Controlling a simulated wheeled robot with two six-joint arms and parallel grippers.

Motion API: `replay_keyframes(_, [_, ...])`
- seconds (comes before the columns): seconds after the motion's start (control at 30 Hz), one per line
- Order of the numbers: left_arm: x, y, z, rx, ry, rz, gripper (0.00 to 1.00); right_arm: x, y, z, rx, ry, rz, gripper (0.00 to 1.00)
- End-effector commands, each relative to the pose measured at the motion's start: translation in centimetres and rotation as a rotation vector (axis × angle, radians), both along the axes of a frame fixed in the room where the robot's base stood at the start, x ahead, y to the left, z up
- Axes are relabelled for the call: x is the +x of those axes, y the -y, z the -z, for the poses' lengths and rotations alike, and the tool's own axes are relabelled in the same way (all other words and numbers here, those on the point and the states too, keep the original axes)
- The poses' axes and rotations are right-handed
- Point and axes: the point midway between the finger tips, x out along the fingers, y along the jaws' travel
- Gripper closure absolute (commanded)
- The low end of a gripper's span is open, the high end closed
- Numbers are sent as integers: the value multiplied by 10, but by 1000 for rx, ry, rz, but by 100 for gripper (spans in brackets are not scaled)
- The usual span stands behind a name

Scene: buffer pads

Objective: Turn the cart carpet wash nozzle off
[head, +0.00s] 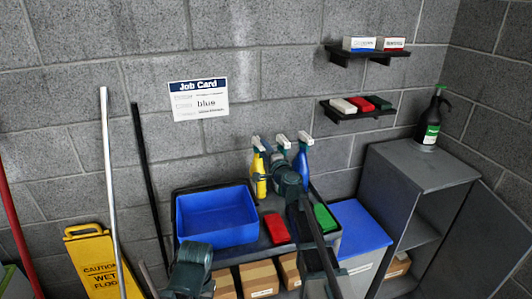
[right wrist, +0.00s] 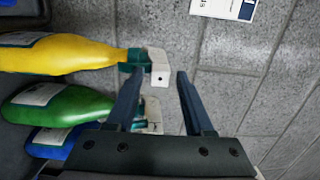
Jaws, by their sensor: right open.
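Three spray bottles stand at the back of the cart (head: 258,247): a yellow one (head: 261,180), a green one mostly hidden in the head view, and a blue one (head: 302,170). Each has a white nozzle head. I cannot read which is carpet wash. In the right wrist view, the yellow bottle (right wrist: 60,52), green bottle (right wrist: 60,104) and blue bottle (right wrist: 55,142) lie sideways in the picture. My right gripper (right wrist: 161,75) is open, with the yellow bottle's white nozzle (right wrist: 159,67) by its fingertips; contact is unclear. The green bottle's nozzle (right wrist: 152,114) is partly behind a finger. My left gripper is out of view.
The cart holds a blue tub (head: 217,216), a red pad (head: 276,228) and a green pad (head: 325,217). A black bottle (head: 431,120) stands on the grey cabinet (head: 423,165). A yellow wet-floor sign (head: 92,262) stands left.

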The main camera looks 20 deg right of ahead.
Motion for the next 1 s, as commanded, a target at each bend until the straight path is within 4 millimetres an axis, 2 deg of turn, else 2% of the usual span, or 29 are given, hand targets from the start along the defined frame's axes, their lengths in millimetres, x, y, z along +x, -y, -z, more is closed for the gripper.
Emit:
replay_keyframes(0.1, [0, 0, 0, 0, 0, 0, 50, 0, 0, 0, 0, 0, 0, 48])
replay_keyframes(0.3, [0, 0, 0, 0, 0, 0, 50, 0, 0, 0, 0, 0, 0, 84])
replay_keyframes(0.37, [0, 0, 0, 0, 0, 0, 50, 0, 0, 0, 0, 0, 0, 91])
replay_keyframes(0.57, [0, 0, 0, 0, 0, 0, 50, 0, 0, 0, -64, 8, 0, 92])
replay_keyframes(1.0, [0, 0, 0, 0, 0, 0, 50, 0, 0, 0, -692, 83, 0, 91])
